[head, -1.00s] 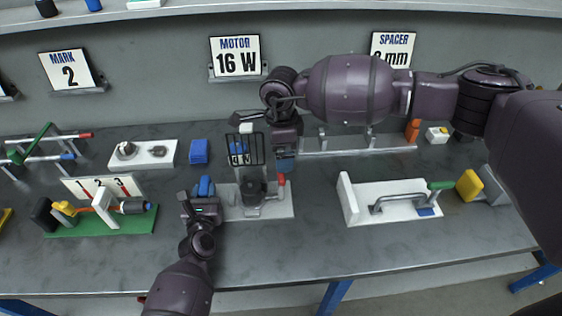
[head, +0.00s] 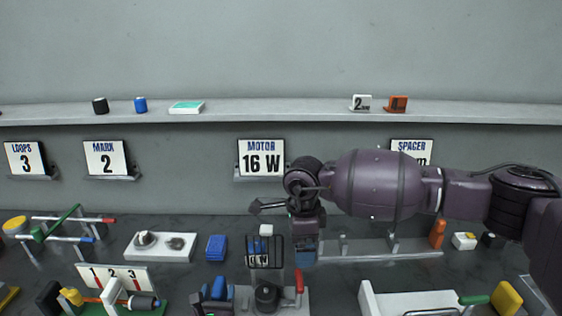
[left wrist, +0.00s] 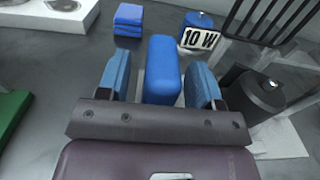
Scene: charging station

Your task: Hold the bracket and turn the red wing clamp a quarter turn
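The motor fixture has a white base (head: 283,304), a dark round body (head: 266,297) and a black wire cage (head: 265,250). A red-handled part (head: 299,282), likely the wing clamp, stands upright at its right side. A blue upright block (left wrist: 162,70), perhaps the bracket's grip, stands left of the dark body (left wrist: 255,95). My left gripper (head: 215,290) is open around this block; in the left wrist view gaps show between its blue-padded fingers (left wrist: 160,82) and the block. My right gripper (head: 306,252) hangs behind and above the red part, apart from it; its finger gap is hidden.
A blue motor marked 10 W (left wrist: 200,32) stands behind the cage. Blue blocks (head: 216,247) and a white plate (head: 160,246) lie to the left. A green-based fixture (head: 150,309) is nearer left. A grey rack (head: 375,251) stands behind right.

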